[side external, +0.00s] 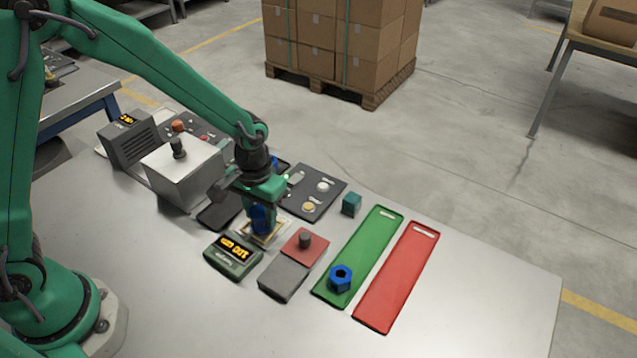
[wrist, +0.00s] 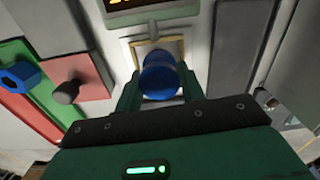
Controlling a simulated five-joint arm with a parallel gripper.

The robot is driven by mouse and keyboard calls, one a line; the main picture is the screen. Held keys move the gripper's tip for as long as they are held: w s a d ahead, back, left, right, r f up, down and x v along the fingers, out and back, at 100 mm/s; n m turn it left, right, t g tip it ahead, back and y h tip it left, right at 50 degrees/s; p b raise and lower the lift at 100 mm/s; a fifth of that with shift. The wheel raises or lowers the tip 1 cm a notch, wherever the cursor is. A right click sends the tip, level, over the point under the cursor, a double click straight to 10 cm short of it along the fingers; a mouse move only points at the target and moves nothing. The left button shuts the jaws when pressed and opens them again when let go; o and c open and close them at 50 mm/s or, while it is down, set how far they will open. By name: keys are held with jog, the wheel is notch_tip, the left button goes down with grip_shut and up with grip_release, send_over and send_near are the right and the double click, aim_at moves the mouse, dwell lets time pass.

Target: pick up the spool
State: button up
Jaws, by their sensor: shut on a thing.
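The blue spool (side external: 261,220) is between the fingers of my gripper (side external: 262,212), over a small pale pad with a yellow-edged frame (side external: 270,239). In the wrist view the spool (wrist: 159,76) sits between the two green fingers of my gripper (wrist: 158,88), which are shut on it. The yellow frame (wrist: 160,42) shows just beyond it. I cannot tell whether the spool's underside touches the pad.
A display box (side external: 233,255) stands close in front. A grey and red block with a dark knob (side external: 304,240) is to the right. Beyond it lie a green tray (side external: 370,245) holding a blue hex nut (side external: 340,278), and an empty red tray (side external: 400,280). A teal cube (side external: 351,204) stands behind.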

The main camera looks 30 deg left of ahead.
aim_at(260, 213)
jog(key=shift+r, duration=0.45)
jog(key=r, duration=0.3)
jog(key=shift+s+d, duration=0.2)
jog(key=s+d+r, duration=0.6)
jog(key=s+d, duration=0.1)
jog(key=s, duration=0.1)
jog(key=shift+s+d+r, duration=0.15)
jog(key=shift+d+r, duration=0.05)
jog(key=shift+r, duration=0.05)
jog(key=shift+d, duration=0.1)
jog(key=w+d+f, duration=0.3)
jog(key=w+d, duration=1.4)
jog(key=d, duration=0.4)
jog(key=shift+n, duration=0.4)
jog(key=shift+w+f, duration=0.1)
jog(key=shift+f, duration=0.15)
jog(key=shift+f, duration=3.25)
